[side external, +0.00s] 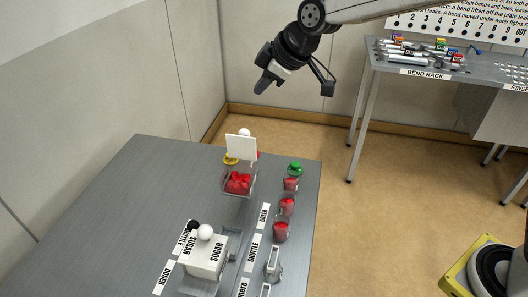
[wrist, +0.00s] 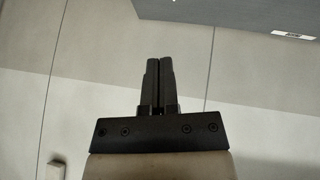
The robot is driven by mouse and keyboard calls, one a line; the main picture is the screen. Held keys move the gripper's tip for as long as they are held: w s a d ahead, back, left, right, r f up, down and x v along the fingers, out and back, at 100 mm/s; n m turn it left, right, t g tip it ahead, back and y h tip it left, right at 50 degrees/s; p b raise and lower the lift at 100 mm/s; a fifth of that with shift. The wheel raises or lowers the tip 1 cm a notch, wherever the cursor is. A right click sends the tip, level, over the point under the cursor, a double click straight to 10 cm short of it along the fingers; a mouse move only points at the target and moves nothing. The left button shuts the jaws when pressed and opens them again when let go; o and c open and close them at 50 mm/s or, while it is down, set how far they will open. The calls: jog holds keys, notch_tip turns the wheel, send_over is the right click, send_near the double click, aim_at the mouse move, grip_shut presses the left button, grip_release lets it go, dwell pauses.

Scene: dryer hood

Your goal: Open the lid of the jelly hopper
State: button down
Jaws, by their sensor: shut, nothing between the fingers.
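The jelly hopper (side external: 239,194) is a clear bin on the grey table, with red jelly pieces (side external: 238,182) showing inside. Its white lid (side external: 241,147) stands upright at the hopper's back edge, with a white knob (side external: 244,132) at its top, so the hopper is open. My gripper (side external: 262,86) is in the air above and behind the lid, clear of it. In the wrist view the two dark fingers (wrist: 160,77) are together with nothing between them. The hopper and lid do not show in the wrist view.
A white sugar box (side external: 207,256) with a white knob stands at the table's front. Several red cups (side external: 282,231) line the right side, with a green item (side external: 295,167) behind. The bend rack table (side external: 430,85) is at the back right. The table's left is clear.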

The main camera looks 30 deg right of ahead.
send_over(246, 134)
jog(key=a, duration=0.1)
notch_tip(246, 134, down, 8)
jog(key=shift+a+f, duration=0.1)
jog(key=shift+a, duration=0.05)
jog(key=f, duration=0.1)
jog(key=d+f, duration=0.1)
jog(key=shift+f, duration=0.35)
jog(key=shift+d+f, duration=0.15)
jog(key=shift+f, duration=0.35)
jog(key=shift+w+d+f, duration=0.35)
jog(key=shift+w+d, duration=0.45)
jog(key=shift+a, duration=0.1)
